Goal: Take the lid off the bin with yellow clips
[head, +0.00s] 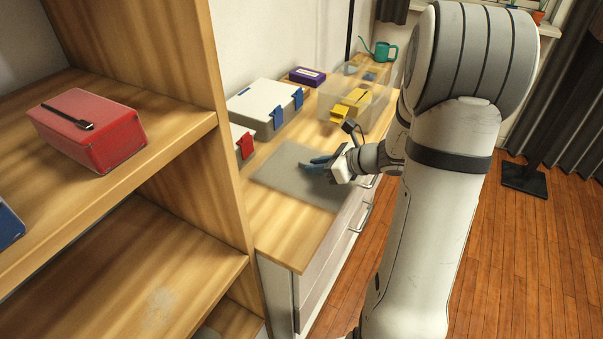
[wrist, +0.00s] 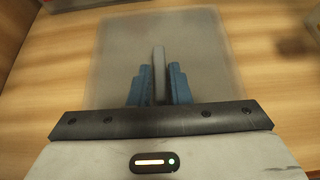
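The bin with yellow clips (head: 341,113) is a clear box on the counter, beyond my gripper in the head view. Its two yellow clips (head: 356,96) are on the front side, and its top looks uncovered. A grey translucent lid (head: 276,178) is flat at the near part of the counter. It fills the middle of the wrist view (wrist: 115,45), with a narrow upright grey handle (wrist: 159,60). My gripper (head: 316,165) is over this lid, its blue fingers (wrist: 160,88) close on both sides of the handle. I cannot tell whether the lid touches the counter.
A white box with blue clips (head: 262,101) and a box with a red clip (head: 243,142) stand along the wall. A purple box (head: 307,76) and a green watering can (head: 383,51) are farther back. A red case (head: 90,128) lies on the left shelf. Bare counter lies nearer.

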